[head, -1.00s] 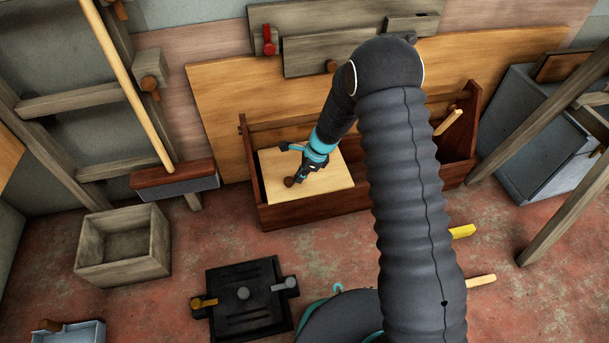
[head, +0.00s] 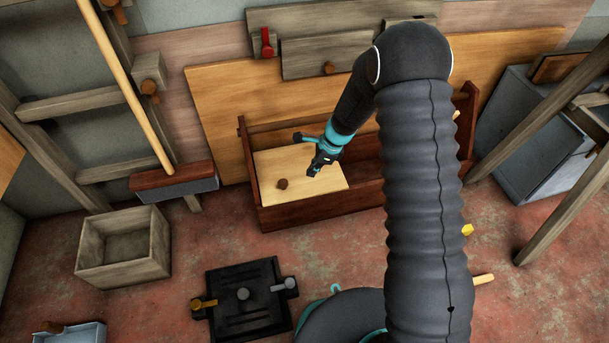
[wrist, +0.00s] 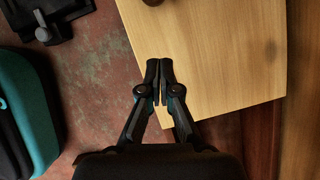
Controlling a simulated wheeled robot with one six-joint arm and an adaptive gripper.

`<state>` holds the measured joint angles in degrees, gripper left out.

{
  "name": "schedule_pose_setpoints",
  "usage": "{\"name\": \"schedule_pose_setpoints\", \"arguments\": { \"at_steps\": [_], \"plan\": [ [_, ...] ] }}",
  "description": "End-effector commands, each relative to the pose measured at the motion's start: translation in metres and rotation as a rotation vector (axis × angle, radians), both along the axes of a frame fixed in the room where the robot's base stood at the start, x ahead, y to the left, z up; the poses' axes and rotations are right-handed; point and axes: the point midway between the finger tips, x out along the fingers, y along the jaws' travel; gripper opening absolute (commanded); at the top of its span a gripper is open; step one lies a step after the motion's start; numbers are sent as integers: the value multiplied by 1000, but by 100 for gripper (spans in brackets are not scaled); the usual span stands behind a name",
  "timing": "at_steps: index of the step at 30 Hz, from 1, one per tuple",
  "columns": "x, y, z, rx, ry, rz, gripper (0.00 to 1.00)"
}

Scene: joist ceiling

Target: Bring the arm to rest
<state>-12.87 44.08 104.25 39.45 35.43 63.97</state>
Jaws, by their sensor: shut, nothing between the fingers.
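My gripper (head: 314,171) is above the front right part of a pale wooden board (head: 325,181) in the head view. The board lies over the left part of a reddish-brown wooden tool tote (head: 320,212). In the wrist view my gripper (wrist: 160,66) has its fingertips together with nothing between them, and the board (wrist: 220,60) shows beyond them. A small brown knob-like piece (head: 282,184) sits on the board, left of my gripper and apart from it. My arm covers the right middle of the tote.
A grey wooden box (head: 125,270) and a black plate with levers (head: 243,310) stand on the floor. A broom (head: 173,181) leans at the left. A blue-grey cabinet (head: 530,150) and slanted timbers (head: 565,205) stand at the right. Reddish floor is clear between box and tote.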

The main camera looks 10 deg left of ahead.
Motion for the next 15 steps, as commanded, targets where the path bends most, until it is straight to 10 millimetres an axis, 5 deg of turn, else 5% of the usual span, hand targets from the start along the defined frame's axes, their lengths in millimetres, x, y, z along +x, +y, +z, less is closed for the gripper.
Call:
{"name": "schedule_pose_setpoints", "arguments": {
  "at_steps": [6,15],
  "plan": [
    [2,-15,35,0,-2,-4,0],
    [2,-21,48,0,0,-3,0]
  ]
}}
